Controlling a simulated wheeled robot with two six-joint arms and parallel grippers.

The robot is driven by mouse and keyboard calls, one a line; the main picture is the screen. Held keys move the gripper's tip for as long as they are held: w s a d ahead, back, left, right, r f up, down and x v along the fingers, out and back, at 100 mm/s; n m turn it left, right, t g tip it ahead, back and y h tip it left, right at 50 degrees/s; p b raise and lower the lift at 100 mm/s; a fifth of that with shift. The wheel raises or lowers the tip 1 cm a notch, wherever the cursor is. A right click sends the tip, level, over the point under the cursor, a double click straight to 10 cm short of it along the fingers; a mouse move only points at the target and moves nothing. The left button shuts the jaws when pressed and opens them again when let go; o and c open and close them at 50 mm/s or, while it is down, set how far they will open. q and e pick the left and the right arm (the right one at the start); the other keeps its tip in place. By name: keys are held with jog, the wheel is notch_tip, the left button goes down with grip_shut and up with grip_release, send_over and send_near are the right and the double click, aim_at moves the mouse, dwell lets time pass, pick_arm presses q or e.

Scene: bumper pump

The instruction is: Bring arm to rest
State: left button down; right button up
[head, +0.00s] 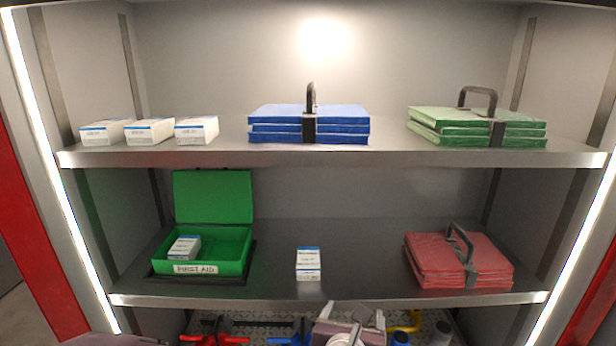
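A pale grey and pinkish part, which looks like my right gripper (348,326), shows at the bottom middle, below the lower shelf. It is cut off by the picture's edge, and its fingers do not show clearly enough to tell whether they are open. It is apart from the boxes and packs on the shelves. A dark rounded part, likely my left arm, just enters at the bottom left; my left gripper is not seen. The open green first aid box (241,245) stands on the lower shelf with white boxes (184,248) inside. A single white box (308,264) stands right of it.
The upper shelf (210,159) holds three white boxes, a blue strapped pack (275,127) and a green one (440,125). A red strapped pack (430,262) lies on the lower shelf (390,302). Red, blue and yellow tools lie below, partly hidden. Side posts bound the shelves.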

jog(key=s+d+f+m+g+h, duration=0.2)
jog(key=s+d+f+m+g, duration=0.3)
jog(key=d, duration=0.4)
jog(key=s+d+f+m+g+h, duration=0.2)
jog(key=s+d+f+m+g, duration=0.2)
jog(key=d+f+m, duration=0.4)
jog(key=s+f+m+g+y, duration=0.2)
jog(key=s+m+g, duration=0.1)
jog(key=s+m, duration=0.15)
jog(key=a+f+m+y, duration=0.3)
jog(key=a+m+y, duration=0.2)
jog(key=m, duration=1.1)
jog(key=a, duration=0.3)
jog(key=shift+w+f+t+y, duration=0.3)
jog(key=shift+w+y, duration=0.05)
jog(key=shift+y, duration=0.05)
